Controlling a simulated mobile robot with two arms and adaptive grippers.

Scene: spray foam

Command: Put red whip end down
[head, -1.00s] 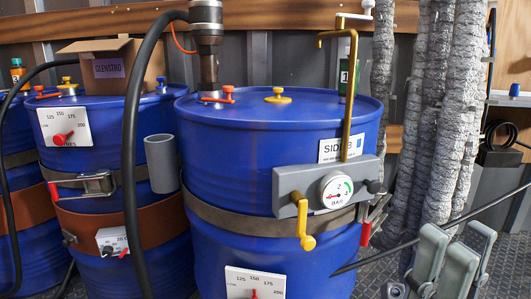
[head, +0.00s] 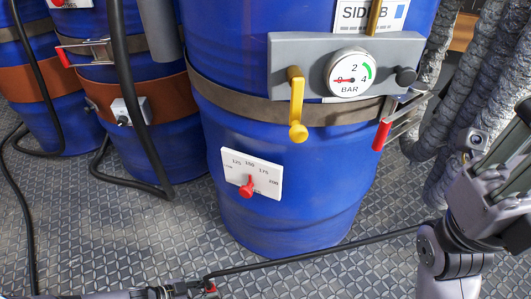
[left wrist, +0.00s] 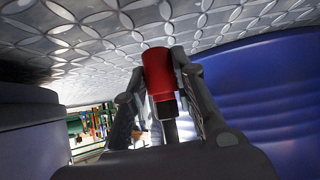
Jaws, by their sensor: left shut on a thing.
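The red whip end (left wrist: 158,74) is a red cylinder with a dark neck, clasped between the two fingers of my left gripper (left wrist: 165,90) in the left wrist view. In the head view, my left gripper (head: 200,286) is low at the bottom edge, near the floor, with only a little red showing at it. The black whip (head: 315,256) runs from there to the right, up to my right arm. My right gripper (head: 498,175) is at the right edge, partly cut off, and its fingers are unclear.
The blue drum (head: 290,215) stands just beyond the whip, with a grey gauge panel (head: 290,52) and a white dial plate (head: 270,181). Black hoses (head: 135,130) hang at the left. Grey wrapped hoses (head: 445,100) stand at the right.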

